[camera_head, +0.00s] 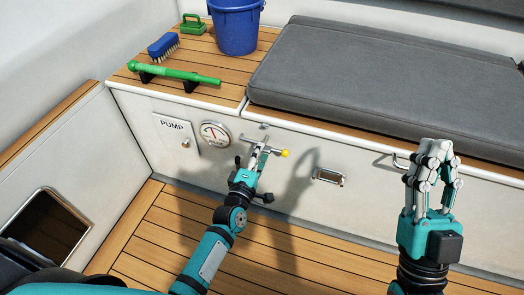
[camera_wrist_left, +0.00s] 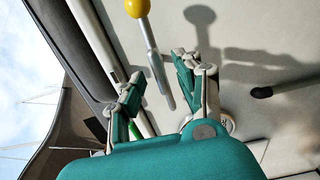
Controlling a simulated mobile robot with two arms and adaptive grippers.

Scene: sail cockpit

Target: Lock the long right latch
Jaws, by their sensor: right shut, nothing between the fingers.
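A metal lever with a yellow knob (camera_head: 284,153) sits on the white locker front below the wooden top. It also shows in the left wrist view (camera_wrist_left: 139,8), its rod running down between my finger tips. My left gripper (camera_head: 260,155) is at the lever, fingers apart on either side of the rod; I cannot tell whether they touch it. My right gripper (camera_head: 437,152) is shut and empty, pointing up in front of the cushioned seat. A light bar handle (camera_head: 391,164) shows on the locker front just left of it, partly hidden. I cannot tell which fitting is the long right latch.
A small recessed metal catch (camera_head: 328,177) lies between the grippers. A PUMP panel (camera_head: 175,133) and a round gauge (camera_head: 215,133) are left of the lever. The wooden floor is clear.

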